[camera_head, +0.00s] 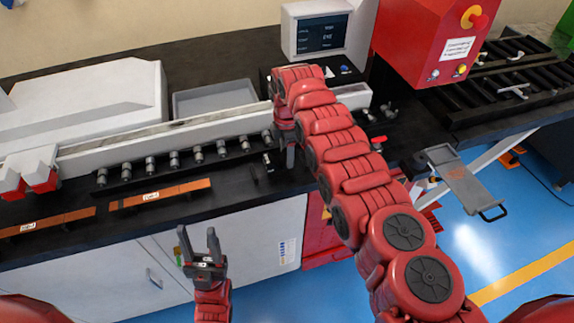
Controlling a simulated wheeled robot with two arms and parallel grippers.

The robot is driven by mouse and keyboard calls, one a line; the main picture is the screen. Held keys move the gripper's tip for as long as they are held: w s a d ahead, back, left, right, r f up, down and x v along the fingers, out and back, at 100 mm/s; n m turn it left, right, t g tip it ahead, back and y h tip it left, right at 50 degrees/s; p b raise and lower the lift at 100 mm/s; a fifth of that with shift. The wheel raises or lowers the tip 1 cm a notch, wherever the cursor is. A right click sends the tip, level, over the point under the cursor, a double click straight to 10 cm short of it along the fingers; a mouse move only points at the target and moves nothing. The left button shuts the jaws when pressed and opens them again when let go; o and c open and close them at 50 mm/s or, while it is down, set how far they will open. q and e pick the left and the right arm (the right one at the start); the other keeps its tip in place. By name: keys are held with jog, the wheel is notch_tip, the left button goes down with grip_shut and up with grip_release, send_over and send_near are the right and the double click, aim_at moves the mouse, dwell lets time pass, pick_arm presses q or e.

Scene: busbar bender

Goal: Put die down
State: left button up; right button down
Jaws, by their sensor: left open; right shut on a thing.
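My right gripper (290,154) points down over the black worktop, at the right end of a row of dies. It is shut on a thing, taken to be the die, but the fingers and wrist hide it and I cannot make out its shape. I cannot tell whether it touches the worktop. Several grey metal dies (174,159) stand in a black rack (150,178) left of that gripper. My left gripper (197,238) is open and empty, in front of the white cabinet and below the worktop edge.
Copper bars (160,196) lie along the worktop's front edge. A grey tray (215,100) and a monitor (321,35) stand behind. A red control box (430,40) is at the upper right. A grey tray with a handle (460,180) juts out over the blue floor.

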notch_tip(320, 180, down, 3)
jog(key=shift+f+b, duration=0.15)
jog(key=shift+b, duration=0.4)
jog(key=shift+c, duration=0.6)
grip_release()
jog(key=shift+s, duration=0.1)
